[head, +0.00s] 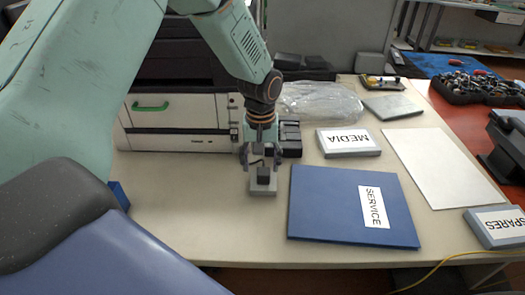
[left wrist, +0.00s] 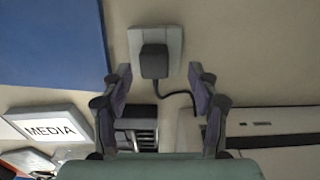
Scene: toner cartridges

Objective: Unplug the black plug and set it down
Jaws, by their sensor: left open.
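The black plug (head: 263,178) sits in a light grey socket block (head: 262,192) on the table. In the left wrist view the plug (left wrist: 154,62) is on the face of the socket block (left wrist: 174,42), and its black cable curves off to the right. My left gripper (head: 261,160) is above the plug, pointing down. In the left wrist view its two fingers (left wrist: 160,76) are open, one on each side of the plug's line and apart from it. The gripper hides part of the plug in the head view. My right gripper is not in view.
A blue SERVICE folder (head: 330,210) lies right of the socket block. A MEDIA box (head: 347,143) and a black object (head: 291,140) are behind. A printer (head: 180,115) stands at the back left. The table (head: 190,215) left of the block is mostly clear.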

